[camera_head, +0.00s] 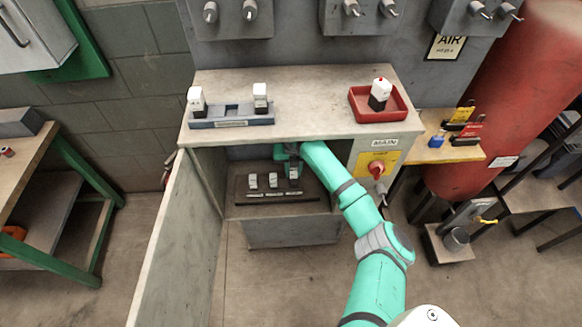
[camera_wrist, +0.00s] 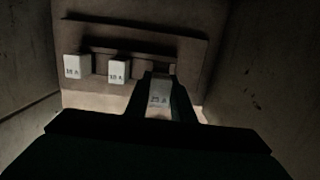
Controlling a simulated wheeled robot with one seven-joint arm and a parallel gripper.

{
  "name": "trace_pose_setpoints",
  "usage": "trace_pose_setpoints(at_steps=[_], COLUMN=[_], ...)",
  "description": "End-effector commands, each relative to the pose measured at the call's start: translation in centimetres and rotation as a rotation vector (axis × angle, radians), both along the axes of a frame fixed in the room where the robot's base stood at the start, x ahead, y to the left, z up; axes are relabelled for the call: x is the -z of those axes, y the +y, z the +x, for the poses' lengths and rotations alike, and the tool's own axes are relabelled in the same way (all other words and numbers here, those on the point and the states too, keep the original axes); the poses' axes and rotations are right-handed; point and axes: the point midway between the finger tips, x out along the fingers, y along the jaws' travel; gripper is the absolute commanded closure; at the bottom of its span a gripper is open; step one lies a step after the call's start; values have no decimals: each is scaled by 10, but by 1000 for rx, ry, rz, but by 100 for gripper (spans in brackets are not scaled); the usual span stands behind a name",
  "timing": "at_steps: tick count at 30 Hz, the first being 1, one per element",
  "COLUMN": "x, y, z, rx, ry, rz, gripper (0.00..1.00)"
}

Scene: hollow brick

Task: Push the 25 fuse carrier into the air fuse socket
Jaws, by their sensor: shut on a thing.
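My gripper (camera_head: 292,170) reaches into the open cabinet. It is shut on the white 25 fuse carrier (camera_wrist: 159,98), seen between the dark fingers in the wrist view. The carrier is at the right end of the socket row, in line with or at the rightmost socket. Whether it is seated cannot be told, as the fingers hide its sides and far end. Two other white carriers sit in the row to its left, one at the far left (camera_wrist: 76,67) and one in the middle (camera_wrist: 118,72). The socket labels (camera_head: 278,195) are too small to read.
Cabinet side walls (camera_wrist: 260,60) stand close on both sides. On the cabinet top are a blue tray (camera_head: 231,122) with two carriers and a red tray (camera_head: 363,114) with one. A red switch on a yellow plate (camera_head: 377,165) is right of the opening. The open door (camera_head: 178,235) is at left.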

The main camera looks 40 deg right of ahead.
Motion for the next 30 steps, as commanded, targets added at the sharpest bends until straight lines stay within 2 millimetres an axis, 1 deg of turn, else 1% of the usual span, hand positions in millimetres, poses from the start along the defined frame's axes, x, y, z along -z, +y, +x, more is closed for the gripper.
trace_pose_setpoints(at_steps=[1,2,14,30], x=[-8,-8,11,14], y=[-6,-6,-5,-4], z=[3,3,3,2], rx=[7,7,4,1], ry=[-11,-12,-10,-8], rz=[-6,-7,-6,-5], gripper=[100,100,100,100])
